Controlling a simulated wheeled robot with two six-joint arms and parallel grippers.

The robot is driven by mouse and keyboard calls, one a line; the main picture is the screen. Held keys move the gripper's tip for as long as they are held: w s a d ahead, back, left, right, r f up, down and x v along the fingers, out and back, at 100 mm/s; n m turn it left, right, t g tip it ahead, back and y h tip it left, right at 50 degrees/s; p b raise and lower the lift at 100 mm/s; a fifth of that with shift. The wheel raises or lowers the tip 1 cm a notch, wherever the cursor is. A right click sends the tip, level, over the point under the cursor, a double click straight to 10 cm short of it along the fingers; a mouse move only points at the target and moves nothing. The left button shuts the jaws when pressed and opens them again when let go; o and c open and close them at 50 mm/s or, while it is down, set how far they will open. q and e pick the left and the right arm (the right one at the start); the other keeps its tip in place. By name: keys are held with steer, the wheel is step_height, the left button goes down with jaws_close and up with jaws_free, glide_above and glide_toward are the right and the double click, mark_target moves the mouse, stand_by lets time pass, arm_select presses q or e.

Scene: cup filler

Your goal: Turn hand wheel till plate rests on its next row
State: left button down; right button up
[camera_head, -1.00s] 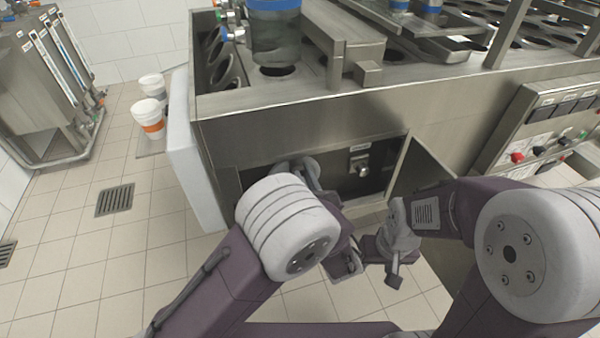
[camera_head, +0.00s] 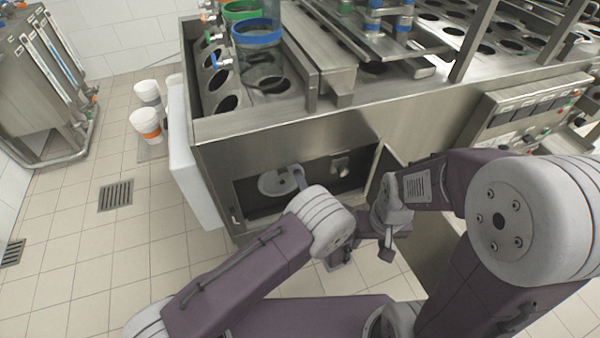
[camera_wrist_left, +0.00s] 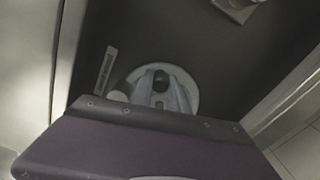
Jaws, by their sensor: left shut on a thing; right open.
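The hand wheel (camera_head: 272,184) is a pale grey disc inside the open compartment in the machine's front. It also shows in the left wrist view (camera_wrist_left: 190,82), partly covered by my fingers. My left gripper (camera_wrist_left: 161,84) is at the wheel, shut on its handle; the exact contact is hard to see. In the head view my left gripper (camera_head: 299,178) is partly hidden by my own arm. My right gripper (camera_head: 386,240) is open and empty in front of the compartment door.
The compartment door (camera_head: 383,175) stands open to the right of the wheel. A knob or lock (camera_head: 340,165) sits right of the wheel. A clear cylinder with a blue rim (camera_head: 258,52) stands over the holes.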

arm_select(q)
steer(key=shift+d+f+m+p, duration=0.1)
steer(key=shift+f+m, duration=0.55)
steer(key=shift+m, duration=0.7)
steer(key=shift+d+f+m+p, duration=0.15)
steer(key=shift+f+m, duration=0.45)
steer(key=shift+m, duration=0.7)
steer(key=shift+f+m+p, duration=0.1)
steer(key=shift+f+m, duration=0.55)
steer(key=shift+m, duration=0.7)
arm_select(e)
steer(key=shift+d+r, duration=0.2)
steer(key=shift+r, duration=0.35)
arm_select(q)
steer(key=c, duration=1.3)
jaws_free()
